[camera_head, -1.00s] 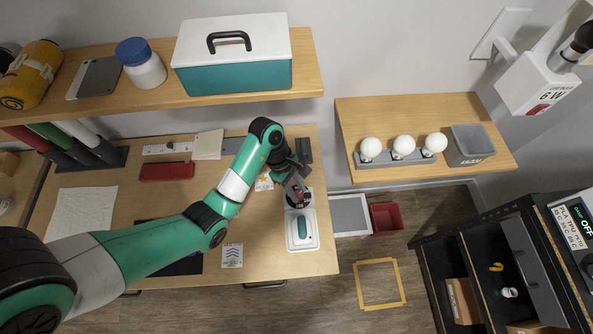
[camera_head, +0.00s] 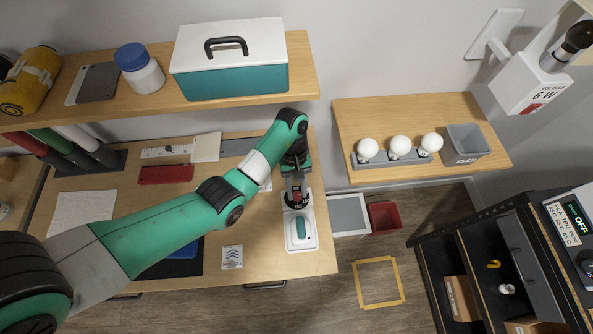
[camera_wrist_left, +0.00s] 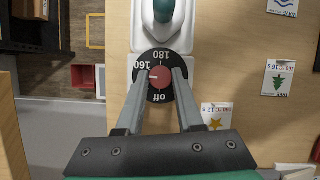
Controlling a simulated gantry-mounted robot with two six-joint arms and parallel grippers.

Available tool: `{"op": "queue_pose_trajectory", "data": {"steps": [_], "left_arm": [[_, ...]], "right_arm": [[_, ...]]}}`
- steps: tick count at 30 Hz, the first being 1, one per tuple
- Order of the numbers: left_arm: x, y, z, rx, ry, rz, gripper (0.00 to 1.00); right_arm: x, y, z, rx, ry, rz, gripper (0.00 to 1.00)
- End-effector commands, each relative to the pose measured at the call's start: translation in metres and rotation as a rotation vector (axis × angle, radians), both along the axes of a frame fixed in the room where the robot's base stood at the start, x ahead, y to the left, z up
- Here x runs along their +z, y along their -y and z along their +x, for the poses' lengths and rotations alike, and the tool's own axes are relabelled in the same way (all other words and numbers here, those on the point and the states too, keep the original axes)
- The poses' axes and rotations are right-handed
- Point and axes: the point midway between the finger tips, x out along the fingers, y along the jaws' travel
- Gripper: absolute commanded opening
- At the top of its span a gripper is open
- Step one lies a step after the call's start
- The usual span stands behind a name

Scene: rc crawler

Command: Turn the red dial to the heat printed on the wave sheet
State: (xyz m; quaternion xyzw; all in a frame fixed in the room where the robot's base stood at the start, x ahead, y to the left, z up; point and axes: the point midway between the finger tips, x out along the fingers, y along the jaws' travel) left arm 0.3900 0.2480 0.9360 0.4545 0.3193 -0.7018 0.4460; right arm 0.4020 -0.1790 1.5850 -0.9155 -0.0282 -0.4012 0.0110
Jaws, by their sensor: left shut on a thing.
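The red dial (camera_wrist_left: 160,77) sits on a black disc marked off, 160 and 180 in the left wrist view, at the end of a white device (camera_head: 301,238) with a teal handle. A small pale mark on the dial faces left, near 160. My left gripper (camera_wrist_left: 160,86) has a finger on each side of the dial and is shut on it. In the head view my left gripper (camera_head: 297,200) covers most of the dial. The wave sheet (camera_head: 232,257) lies on the table left of the device; its print is too small to read. My right gripper is not in view.
A star sheet (camera_wrist_left: 216,116) and a tree sheet (camera_wrist_left: 279,78) lie beside the device. A dark mat (camera_head: 150,263) is under my left arm. A teal toolbox (camera_head: 235,80) stands on the shelf above. A red bin (camera_head: 384,217) is beyond the table's right edge.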

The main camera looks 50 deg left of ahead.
Motion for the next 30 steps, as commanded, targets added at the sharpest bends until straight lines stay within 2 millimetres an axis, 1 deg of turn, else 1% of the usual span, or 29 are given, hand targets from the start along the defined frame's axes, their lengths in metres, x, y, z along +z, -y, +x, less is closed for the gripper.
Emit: {"op": "queue_pose_trajectory", "data": {"steps": [6,18,19,21,23,24,30], "left_arm": [[-0.0009,0.0000,0.0000,-0.039,0.000,0.002,0.00],[-0.0010,-0.0002,0.0002,-0.044,0.001,0.002,0.00],[-0.0010,-0.0002,0.0002,-0.043,0.000,0.002,0.41],[-0.0009,-0.0001,0.0001,-0.043,0.000,0.002,0.54],[-0.0007,-0.0001,0.0001,-0.044,0.000,0.001,0.65],[-0.0006,-0.0001,0.0002,-0.044,0.000,0.001,0.66],[-0.0003,0.0000,0.0003,-0.043,0.001,0.001,0.66]], "right_arm": [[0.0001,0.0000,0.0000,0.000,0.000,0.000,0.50],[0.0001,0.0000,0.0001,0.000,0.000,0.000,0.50],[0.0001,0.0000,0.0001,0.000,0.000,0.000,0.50],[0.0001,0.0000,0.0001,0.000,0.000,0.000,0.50],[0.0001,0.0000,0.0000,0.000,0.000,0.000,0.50],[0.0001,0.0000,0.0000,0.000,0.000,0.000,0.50],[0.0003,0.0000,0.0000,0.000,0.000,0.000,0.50]]}}
